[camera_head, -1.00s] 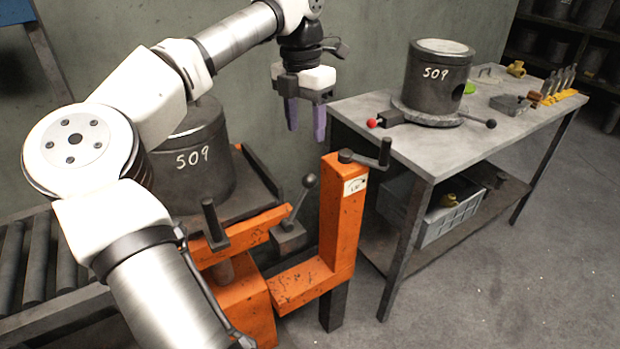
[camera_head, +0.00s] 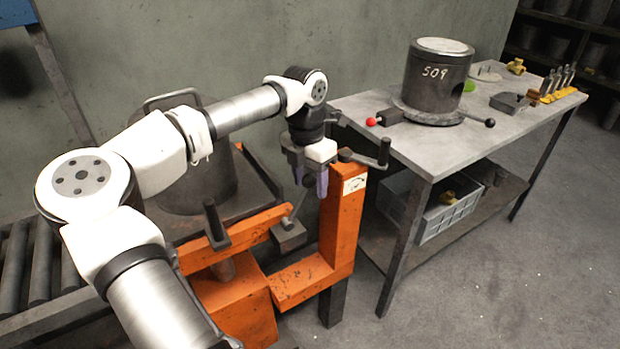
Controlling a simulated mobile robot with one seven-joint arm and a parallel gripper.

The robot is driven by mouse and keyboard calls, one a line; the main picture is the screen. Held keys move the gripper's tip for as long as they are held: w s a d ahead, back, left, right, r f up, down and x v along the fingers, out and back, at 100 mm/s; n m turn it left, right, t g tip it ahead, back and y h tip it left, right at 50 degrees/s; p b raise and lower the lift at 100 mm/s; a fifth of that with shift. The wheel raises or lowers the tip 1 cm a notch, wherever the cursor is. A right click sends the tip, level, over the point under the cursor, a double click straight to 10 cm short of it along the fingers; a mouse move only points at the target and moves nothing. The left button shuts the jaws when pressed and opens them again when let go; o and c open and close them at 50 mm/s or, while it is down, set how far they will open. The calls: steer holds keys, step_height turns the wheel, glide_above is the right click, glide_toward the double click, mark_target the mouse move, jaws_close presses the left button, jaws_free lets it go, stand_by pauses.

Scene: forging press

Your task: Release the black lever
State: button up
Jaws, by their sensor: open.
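A black lever (camera_head: 297,207) rises from a dark block (camera_head: 289,236) beside the orange frame (camera_head: 342,225). It leans up to the right, and its ball knob is partly hidden by my gripper. My gripper (camera_head: 311,184) is open and points down, with its purple fingers at the height of the knob. I cannot tell whether the fingers touch the knob or stand around it. A second black-knobbed lever (camera_head: 489,122) sticks out from the round base of the pot on the table, with a red-knobbed one (camera_head: 372,121) opposite.
A dark crank (camera_head: 381,155) tops the orange post, close to the right of my gripper. A large dark pot (camera_head: 180,185) stands behind my arm at left. The grey table (camera_head: 408,147) at right bears a pot marked 509 (camera_head: 436,78) and small tools.

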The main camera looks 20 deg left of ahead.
jaws_close()
steer(key=shift+s+a, duration=0.1)
stand_by(0.3)
steer(key=b, duration=0.1)
steer(key=s+a+t+h+b, duration=0.1)
steer(key=shift+s+a+r+t+b, duration=0.15)
steer(key=shift+s+r+t+b, duration=0.1)
steer(key=shift+s+t+b, duration=0.1)
steer(key=s+a+t+h+b, duration=0.3)
steer(key=s+a+t+b, duration=0.1)
steer(key=b, duration=0.5)
steer(key=shift+s+a+h, duration=0.3)
steer(key=shift+s+a, duration=0.25)
steer(key=shift+s, duration=0.7)
steer(key=shift+s+a, duration=0.1)
